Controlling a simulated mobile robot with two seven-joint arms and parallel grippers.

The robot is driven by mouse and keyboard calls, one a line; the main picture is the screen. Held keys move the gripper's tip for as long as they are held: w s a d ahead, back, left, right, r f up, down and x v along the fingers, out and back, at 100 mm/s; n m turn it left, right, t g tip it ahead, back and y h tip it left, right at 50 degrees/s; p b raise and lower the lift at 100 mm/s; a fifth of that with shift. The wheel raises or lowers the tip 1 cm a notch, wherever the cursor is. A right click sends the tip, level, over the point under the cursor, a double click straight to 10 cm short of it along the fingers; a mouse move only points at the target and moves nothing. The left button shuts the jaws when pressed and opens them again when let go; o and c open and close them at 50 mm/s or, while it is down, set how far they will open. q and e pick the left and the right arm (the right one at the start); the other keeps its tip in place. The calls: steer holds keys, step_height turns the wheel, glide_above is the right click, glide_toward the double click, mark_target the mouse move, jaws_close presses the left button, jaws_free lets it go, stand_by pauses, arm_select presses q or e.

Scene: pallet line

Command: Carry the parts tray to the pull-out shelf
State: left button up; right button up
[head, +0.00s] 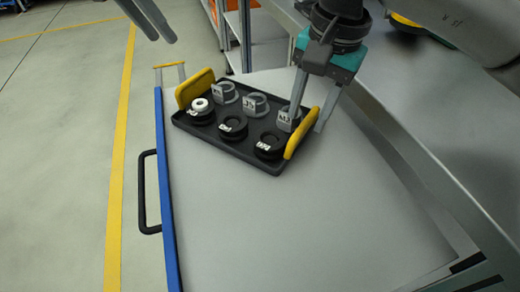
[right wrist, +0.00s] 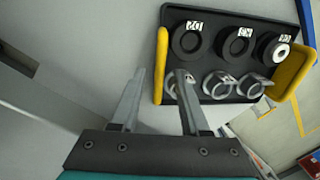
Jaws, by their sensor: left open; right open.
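The black parts tray (head: 240,152) rests on the grey pull-out shelf (head: 290,230), near its far end. It has a yellow handle at each end, the left handle (head: 195,87) and the right handle (head: 302,133). It holds black round parts and grey ring parts with labels. My right gripper (head: 308,126) is open, with one finger on the tray side of the right handle and one outside it. In the right wrist view this handle (right wrist: 161,62) shows between and beyond the fingertips. My left gripper (head: 162,40) is open and empty, above the floor, apart from the tray.
The shelf has a blue front edge (head: 167,210) with a black pull handle (head: 145,190). A grey metal worktop (head: 440,110) stands along the right. The near part of the shelf is bare. Floor with yellow lines (head: 115,200) lies to the left.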

step_height(320, 180, up, 9)
steer(key=shift+s+d, duration=0.35)
steer(key=shift+d, duration=0.1)
steer(key=shift+s, duration=0.1)
